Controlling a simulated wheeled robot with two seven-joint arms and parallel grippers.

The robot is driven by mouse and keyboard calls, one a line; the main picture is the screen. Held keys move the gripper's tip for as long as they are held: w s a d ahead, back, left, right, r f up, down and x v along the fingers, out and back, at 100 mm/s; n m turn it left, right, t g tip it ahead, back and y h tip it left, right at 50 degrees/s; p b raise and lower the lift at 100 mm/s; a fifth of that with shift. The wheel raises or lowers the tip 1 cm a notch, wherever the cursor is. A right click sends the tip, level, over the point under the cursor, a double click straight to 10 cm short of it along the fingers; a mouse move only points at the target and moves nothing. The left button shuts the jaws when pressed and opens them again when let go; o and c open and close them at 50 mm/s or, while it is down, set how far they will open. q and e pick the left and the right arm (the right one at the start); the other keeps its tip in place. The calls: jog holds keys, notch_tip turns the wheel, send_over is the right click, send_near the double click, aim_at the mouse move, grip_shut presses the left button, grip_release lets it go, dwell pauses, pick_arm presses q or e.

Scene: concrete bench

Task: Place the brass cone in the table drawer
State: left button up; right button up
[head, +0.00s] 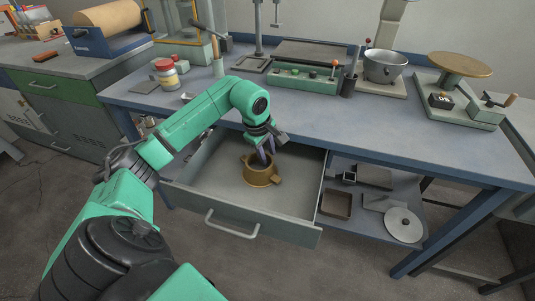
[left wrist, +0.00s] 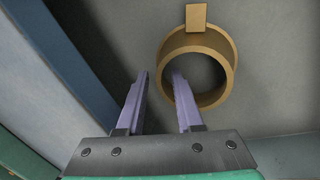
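The brass cone (head: 261,176) looks like a hollow brass ring with small side tabs. It stands inside the open table drawer (head: 224,200), on the drawer floor. In the left wrist view the cone (left wrist: 228,58) shows its round opening from above. My left gripper (head: 266,155) points down at the cone's far rim. In the left wrist view its two purple fingers (left wrist: 159,76) are apart, with the ring's left wall seen between the tips. I cannot tell whether the fingers touch the cone. My right gripper is not in view.
The drawer is pulled out below the blue bench top (head: 350,130). Its front with a handle (head: 232,226) faces me. A lower shelf to the right holds a metal disc (head: 404,225) and a small open box (head: 336,204). A steel pot (head: 385,67) and jars (head: 167,75) stand on the bench.

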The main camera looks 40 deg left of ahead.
pick_arm(q)
jog(key=p+v, duration=0.1)
jog(key=v, duration=1)
jog(key=shift+r, duration=0.2)
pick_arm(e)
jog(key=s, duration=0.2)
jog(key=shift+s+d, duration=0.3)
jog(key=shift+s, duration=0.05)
pick_arm(q)
jog(key=shift+s, duration=0.1)
